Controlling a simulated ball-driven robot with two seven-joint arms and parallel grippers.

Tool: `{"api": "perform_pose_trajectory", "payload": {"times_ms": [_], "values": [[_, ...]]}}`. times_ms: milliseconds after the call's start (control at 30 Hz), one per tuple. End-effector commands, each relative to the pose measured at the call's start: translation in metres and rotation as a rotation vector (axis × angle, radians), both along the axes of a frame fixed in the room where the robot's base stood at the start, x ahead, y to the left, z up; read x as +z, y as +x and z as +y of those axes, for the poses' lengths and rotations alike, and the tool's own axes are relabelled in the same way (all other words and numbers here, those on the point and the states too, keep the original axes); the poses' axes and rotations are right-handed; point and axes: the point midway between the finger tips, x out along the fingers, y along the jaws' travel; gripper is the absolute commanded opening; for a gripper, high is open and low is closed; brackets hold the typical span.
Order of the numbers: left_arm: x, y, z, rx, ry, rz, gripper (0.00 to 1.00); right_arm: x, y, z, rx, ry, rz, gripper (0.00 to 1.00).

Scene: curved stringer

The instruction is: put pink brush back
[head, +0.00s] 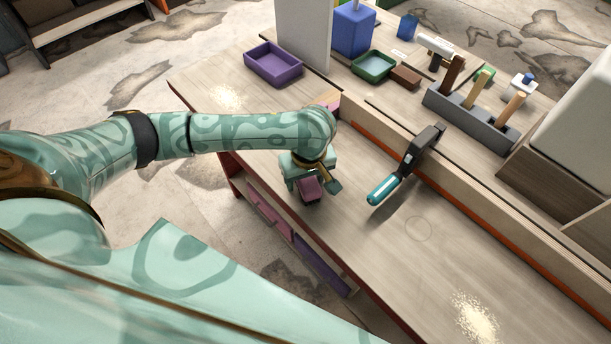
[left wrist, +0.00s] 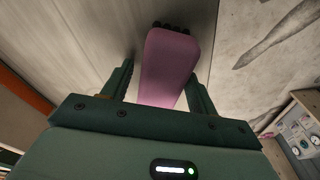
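The pink brush (left wrist: 170,62) shows in the left wrist view as a pink block with black bristles at its far end, between my left gripper's two green fingers. In the head view the pink brush (head: 309,189) is partly covered by my left gripper (head: 312,180), above the near side of the workbench. The fingers stand apart on both sides of it, with a narrow gap showing on one side. Whether the brush touches the bench is hard to tell. My right gripper is in neither view.
A teal-handled tool with a black head (head: 405,165) leans by the ledge, right of my gripper. The bench's right front is clear.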

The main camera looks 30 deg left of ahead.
Motion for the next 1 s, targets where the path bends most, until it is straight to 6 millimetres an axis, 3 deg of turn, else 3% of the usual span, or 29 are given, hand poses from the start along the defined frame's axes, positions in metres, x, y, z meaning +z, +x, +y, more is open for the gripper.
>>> {"api": "perform_pose_trajectory", "payload": {"times_ms": [333,800,1000], "values": [[0.001,0.0,0.0,-0.001,0.0,-0.001,0.62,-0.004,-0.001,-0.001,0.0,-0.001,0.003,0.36],[0.105,-0.007,-0.009,0.0,0.001,-0.003,0.62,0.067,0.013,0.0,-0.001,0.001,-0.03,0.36],[0.121,-0.01,-0.011,0.0,0.0,0.0,0.62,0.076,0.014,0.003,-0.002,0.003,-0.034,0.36]]}}
